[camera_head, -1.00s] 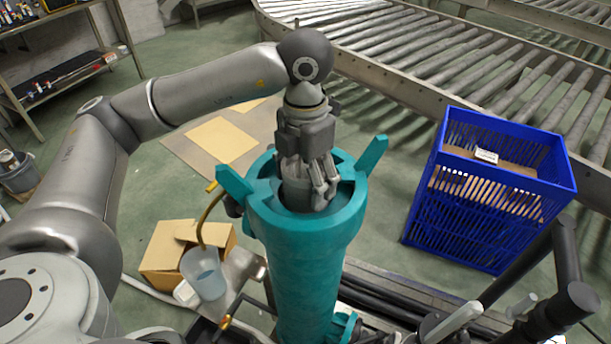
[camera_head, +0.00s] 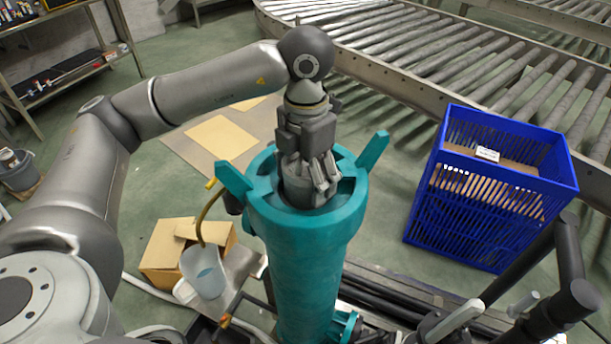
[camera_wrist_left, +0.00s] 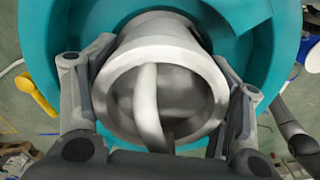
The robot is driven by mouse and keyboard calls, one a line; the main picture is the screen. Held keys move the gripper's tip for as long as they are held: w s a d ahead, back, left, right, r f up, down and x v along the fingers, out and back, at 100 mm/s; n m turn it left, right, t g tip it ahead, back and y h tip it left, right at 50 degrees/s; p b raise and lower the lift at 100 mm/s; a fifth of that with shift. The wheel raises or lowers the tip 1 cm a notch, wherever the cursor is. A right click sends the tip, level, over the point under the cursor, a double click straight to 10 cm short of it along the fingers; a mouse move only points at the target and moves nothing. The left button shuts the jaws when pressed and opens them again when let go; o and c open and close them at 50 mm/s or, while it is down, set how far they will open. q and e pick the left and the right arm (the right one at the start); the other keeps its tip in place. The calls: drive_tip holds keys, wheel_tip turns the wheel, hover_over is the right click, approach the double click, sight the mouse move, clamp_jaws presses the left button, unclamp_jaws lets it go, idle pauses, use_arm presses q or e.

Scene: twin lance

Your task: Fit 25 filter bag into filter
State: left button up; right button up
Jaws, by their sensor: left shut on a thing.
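The teal filter housing (camera_head: 303,250) stands upright with its round mouth open at the top. My left gripper (camera_head: 318,180) points down into this mouth and is shut on the grey filter bag (camera_head: 298,190), which sits at least partly inside the housing. In the left wrist view the filter bag (camera_wrist_left: 165,62) shows a pale round rim with a curved handle strip across its opening. The gripper's fingers (camera_wrist_left: 160,100) lie on either side of the rim. The teal housing wall (camera_wrist_left: 52,30) surrounds it. The bag's lower part is hidden. My right gripper is not in view.
A blue crate (camera_head: 420,222) stands on the right, before a roller conveyor (camera_head: 400,45). A cardboard box (camera_head: 162,250) and a translucent bucket (camera_head: 205,275) are left of the housing. Lugs (camera_head: 236,180) stick out from the housing rim. Black pipes (camera_head: 545,325) fill the lower right.

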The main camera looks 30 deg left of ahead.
use_arm(q)
drive_tip(key=shift+r+p, duration=0.3)
drive_tip(key=shift+r, duration=0.4)
drive_tip(key=shift+r+p, duration=1.4)
drive_tip(key=shift+r, duration=0.75)
drive_tip(key=shift+r+p, duration=1.4)
drive_tip(key=shift+r, duration=0.8)
drive_tip(key=shift+r+p, duration=1.7)
drive_tip(key=shift+r, duration=0.75)
drive_tip(key=shift+r+p, duration=1.05)
drive_tip(key=shift+r, duration=0.25)
